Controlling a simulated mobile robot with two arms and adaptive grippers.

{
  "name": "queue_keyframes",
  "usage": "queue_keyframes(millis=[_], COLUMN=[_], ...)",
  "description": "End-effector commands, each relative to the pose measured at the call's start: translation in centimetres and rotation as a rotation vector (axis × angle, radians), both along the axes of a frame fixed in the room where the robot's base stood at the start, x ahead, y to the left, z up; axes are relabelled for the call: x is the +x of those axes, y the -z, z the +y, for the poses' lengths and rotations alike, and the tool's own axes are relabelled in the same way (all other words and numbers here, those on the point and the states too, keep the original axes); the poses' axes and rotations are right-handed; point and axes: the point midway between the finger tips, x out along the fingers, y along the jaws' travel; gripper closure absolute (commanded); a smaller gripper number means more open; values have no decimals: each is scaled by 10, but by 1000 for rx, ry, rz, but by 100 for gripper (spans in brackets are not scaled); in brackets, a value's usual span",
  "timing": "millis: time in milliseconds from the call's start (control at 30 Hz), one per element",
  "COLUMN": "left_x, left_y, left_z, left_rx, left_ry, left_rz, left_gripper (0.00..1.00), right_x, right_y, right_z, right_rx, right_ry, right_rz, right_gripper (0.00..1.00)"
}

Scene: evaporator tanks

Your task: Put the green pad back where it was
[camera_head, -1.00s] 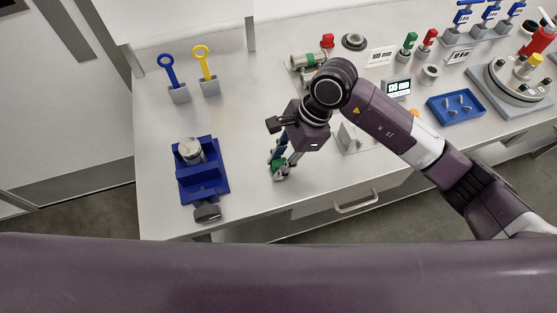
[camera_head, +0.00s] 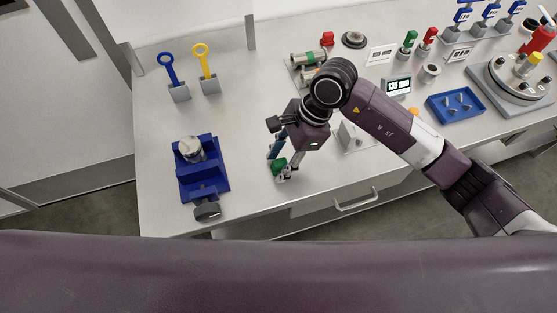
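The green pad (camera_head: 279,166) is a small green block low over the front of the bench, left of the drawer handle. My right gripper (camera_head: 283,172) points down at it, with its fingertips right at the pad. A blue finger part shows above the pad and a grey one to its right. I cannot tell whether the fingers grip the pad or stand apart around it, nor whether the pad touches the bench top. My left gripper is not in view.
A blue fixture (camera_head: 204,178) with a metal cylinder (camera_head: 190,149) stands left of my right gripper. Blue (camera_head: 173,75) and yellow (camera_head: 205,70) ring-handled tools stand behind. A blue tray (camera_head: 456,105) lies to the right. The bench between fixture and gripper is clear.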

Motion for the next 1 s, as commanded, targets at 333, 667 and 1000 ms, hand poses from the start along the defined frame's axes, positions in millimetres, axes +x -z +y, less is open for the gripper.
queue_keyframes(millis=[333, 667, 1000], left_x=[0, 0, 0], left_y=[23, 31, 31], left_z=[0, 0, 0], left_rx=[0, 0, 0], left_ry=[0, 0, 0], left_rz=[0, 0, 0], left_gripper=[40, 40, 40], right_x=[12, 15, 15], right_y=[-66, -106, -109], right_z=[-27, -42, -43], right_rx=[0, 0, 0], right_ry=[1, 1, 0], right_rz=[-10, -4, -3], right_gripper=[60, 60, 60])
